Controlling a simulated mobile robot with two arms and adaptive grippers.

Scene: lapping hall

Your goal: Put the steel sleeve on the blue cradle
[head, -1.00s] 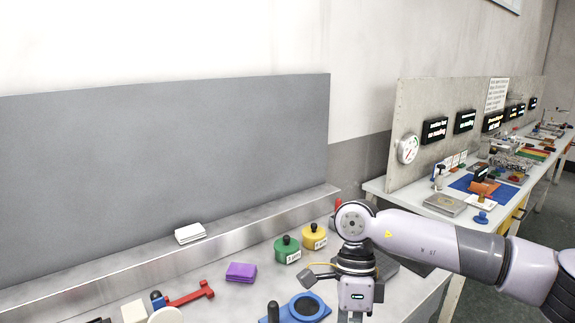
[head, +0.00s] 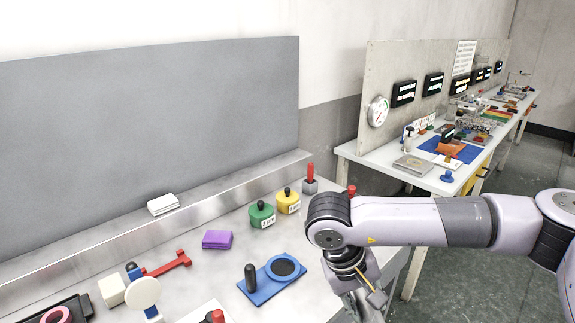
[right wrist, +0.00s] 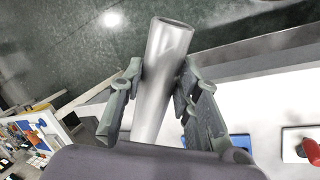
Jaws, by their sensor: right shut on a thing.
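The steel sleeve (right wrist: 160,75) is a smooth grey tube with an open end. In the right wrist view it stands between the two fingers of my right gripper (right wrist: 158,88), which is shut on it. I cannot tell whether this is the blue cradle; no other clear cradle shows on this bench. My left gripper is out of view.
Green (head: 262,216) and yellow (head: 288,203) knobbed weights stand behind the blue base. A second bench (head: 400,178) stands behind, with floor between.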

